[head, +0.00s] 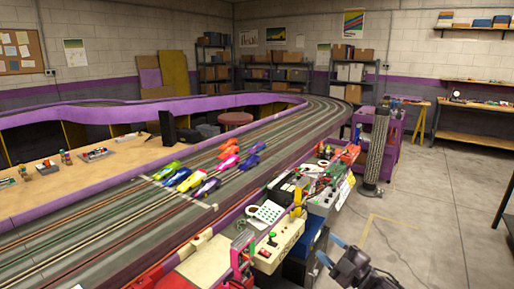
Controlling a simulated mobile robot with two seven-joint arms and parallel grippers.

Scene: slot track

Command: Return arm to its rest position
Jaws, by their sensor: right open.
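My right gripper (331,250) is at the bottom, right of centre, with its two bluish fingertips spread apart. It is open and I see nothing between the fingers. It is over the floor side, just right of the control bench (281,239), and appears apart from it. The rest of my right arm is cut off by the lower edge. My left gripper is not in view. Several slot cars, including a yellow-green car (166,171) and a blue car (249,162), stand grouped on the slot track (108,223).
The bench along the track's right side holds controllers, wires and a white perforated plate (265,212). A dark column (377,150) and a purple cart (391,126) stand beyond it. The concrete floor (440,215) at right is largely free. Shelves with boxes line the back wall.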

